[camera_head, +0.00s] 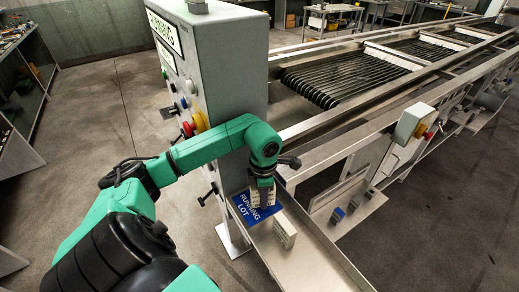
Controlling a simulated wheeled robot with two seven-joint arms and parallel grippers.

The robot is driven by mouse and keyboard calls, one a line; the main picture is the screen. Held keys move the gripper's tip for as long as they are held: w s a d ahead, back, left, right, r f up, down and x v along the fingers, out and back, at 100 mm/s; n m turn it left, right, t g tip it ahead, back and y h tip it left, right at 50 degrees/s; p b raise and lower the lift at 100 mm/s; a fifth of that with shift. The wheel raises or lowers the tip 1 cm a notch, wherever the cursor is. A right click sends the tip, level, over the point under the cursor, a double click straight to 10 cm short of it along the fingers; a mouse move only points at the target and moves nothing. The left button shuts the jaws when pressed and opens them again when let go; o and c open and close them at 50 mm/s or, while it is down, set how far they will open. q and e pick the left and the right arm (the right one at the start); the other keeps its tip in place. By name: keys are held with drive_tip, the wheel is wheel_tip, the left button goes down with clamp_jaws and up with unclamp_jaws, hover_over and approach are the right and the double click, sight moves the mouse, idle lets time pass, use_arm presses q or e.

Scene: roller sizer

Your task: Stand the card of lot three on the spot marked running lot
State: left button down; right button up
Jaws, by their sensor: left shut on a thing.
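My left gripper (262,188) points down over the blue patch marked RUNNING LOT (247,214) on the metal shelf. It is shut on a pale card (264,198), which stands upright on or just above the blue patch; I cannot tell whether it touches. The number on the held card is too small to read. A second pale card (285,231) stands on the bare shelf in front of the patch, apart from the gripper. My right gripper is not in view.
The grey control cabinet (236,75) with buttons and a red knob rises right behind the shelf. The roller sizer (345,77) runs to the back right. A box with a red button (413,122) sits on its rail. The shelf's front part (310,262) is clear.

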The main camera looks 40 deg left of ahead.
use_arm(q)
drive_tip(key=shift+s+d+f+b, duration=0.1)
drive_tip(key=shift+f+b, duration=0.15)
drive_tip(key=shift+f, duration=0.4)
drive_tip(key=shift+s+d+f+b, duration=0.1)
drive_tip(key=shift+f+b, duration=0.15)
drive_tip(key=shift+f, duration=0.35)
drive_tip(key=shift+s+f, duration=0.1)
drive_tip(key=shift+f, duration=0.1)
drive_tip(key=shift+a+r, duration=0.1)
drive_tip(key=shift+a, duration=0.15)
drive_tip(key=c, duration=0.6)
unclamp_jaws()
drive_tip(key=shift+d, duration=0.15)
drive_tip(key=shift+c, duration=0.2)
